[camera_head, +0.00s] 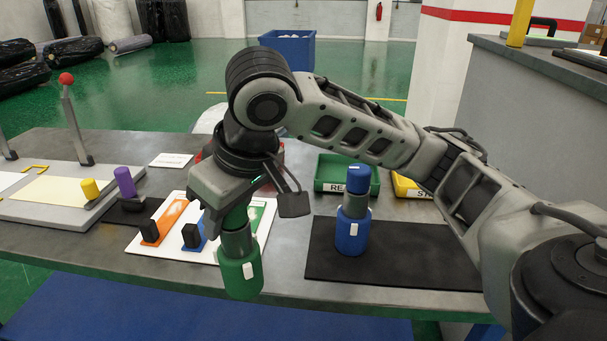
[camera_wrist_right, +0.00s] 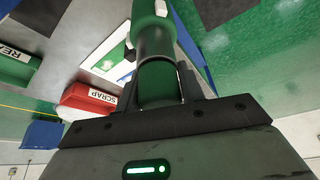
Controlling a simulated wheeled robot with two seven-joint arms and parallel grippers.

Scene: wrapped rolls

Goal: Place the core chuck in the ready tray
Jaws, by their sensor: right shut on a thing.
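My right gripper (camera_head: 236,222) is shut on a green core chuck (camera_head: 240,273), which has a wide green body, a grey neck and a white label. The chuck hangs down near the table's front edge. The right wrist view also shows the green chuck (camera_wrist_right: 150,30) between the fingers (camera_wrist_right: 160,82). The ready tray (camera_head: 345,186), green with its label partly hidden, stands behind a blue core chuck (camera_head: 352,232). The blue chuck is upright on a black mat (camera_head: 420,262). The ready tray (camera_wrist_right: 18,70) is at the left edge of the wrist view.
A white board (camera_head: 150,252) with coloured strips and black blocks lies behind and left of the held chuck. A red scrap tray (camera_wrist_right: 92,99) is mostly hidden by my arm in the head view. A yellow tray (camera_head: 408,188) stands right of the ready tray.

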